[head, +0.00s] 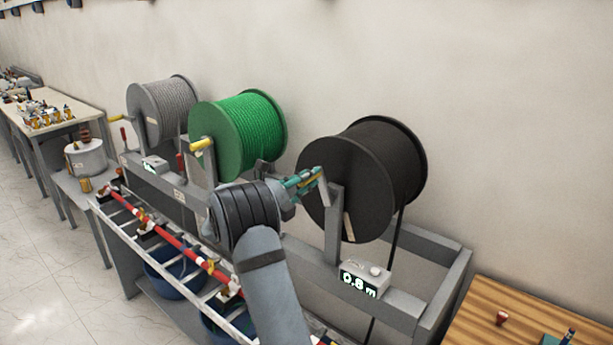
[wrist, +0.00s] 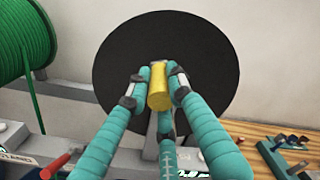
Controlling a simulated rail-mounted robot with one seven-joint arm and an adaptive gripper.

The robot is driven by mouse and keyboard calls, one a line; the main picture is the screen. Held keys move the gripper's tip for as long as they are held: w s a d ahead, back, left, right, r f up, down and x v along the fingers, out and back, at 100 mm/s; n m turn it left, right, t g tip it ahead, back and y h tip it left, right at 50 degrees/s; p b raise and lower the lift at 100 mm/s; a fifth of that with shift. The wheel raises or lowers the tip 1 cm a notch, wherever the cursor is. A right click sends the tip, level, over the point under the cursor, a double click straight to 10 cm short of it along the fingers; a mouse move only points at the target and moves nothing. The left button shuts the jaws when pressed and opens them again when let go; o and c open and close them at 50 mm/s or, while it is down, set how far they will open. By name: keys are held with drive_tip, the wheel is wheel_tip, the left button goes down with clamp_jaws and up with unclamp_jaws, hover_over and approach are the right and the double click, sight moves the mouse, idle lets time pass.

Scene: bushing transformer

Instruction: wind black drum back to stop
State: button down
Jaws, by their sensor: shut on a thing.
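The black drum (head: 385,170) stands upright on the grey rack, at the right end of a row of drums. Its round face fills the middle of the wrist view (wrist: 120,55). My gripper (head: 305,182) is at the front of this drum. Its teal fingers are closed around the yellow crank handle (wrist: 159,92), whose end points at the wrist camera. In the head view the gripper mostly hides the handle. A black cable (head: 396,235) hangs down from the drum's right side. The counter (head: 360,278) below the drum reads 0.8 m.
A green drum (head: 250,135) and a grey drum (head: 170,105) stand to the left, each with its own yellow handle. A red bar (head: 165,229) runs along the rack's front. A wooden table (head: 480,315) with small tools stands at the right. The wall is close behind.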

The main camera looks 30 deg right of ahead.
drive_tip(key=shift+w+a, duration=0.25)
drive_tip(key=c, duration=1.6)
unclamp_jaws()
drive_tip(key=shift+o, duration=0.2)
drive_tip(key=shift+d, duration=0.1)
drive_tip(key=shift+s, duration=0.1)
drive_tip(key=v, duration=1.2)
